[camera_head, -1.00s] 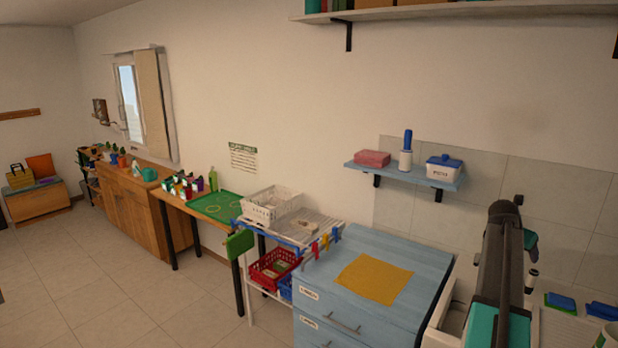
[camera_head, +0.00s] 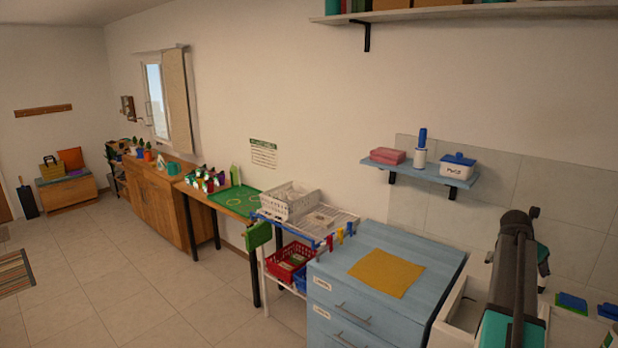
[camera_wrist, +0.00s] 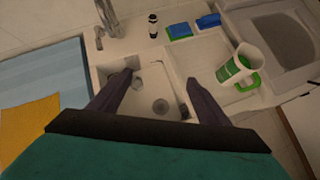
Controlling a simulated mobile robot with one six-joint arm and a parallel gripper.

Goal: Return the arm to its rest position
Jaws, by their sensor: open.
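My gripper (camera_wrist: 155,97) shows in the wrist view, its two dark fingers spread apart with nothing between them. It is above a white sink (camera_wrist: 160,85) with a round drain. In the head view my arm is at the right edge, folded over the sink area beside the blue cabinet, and the fingertips are not clearly seen there.
A blue cabinet (camera_head: 340,262) with a yellow cloth (camera_head: 386,272) stands left of my arm. A wall shelf (camera_head: 418,173) hangs behind it. A white and green jug (camera_wrist: 238,66), blue sponges (camera_wrist: 180,31) and a faucet (camera_wrist: 107,20) surround the sink.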

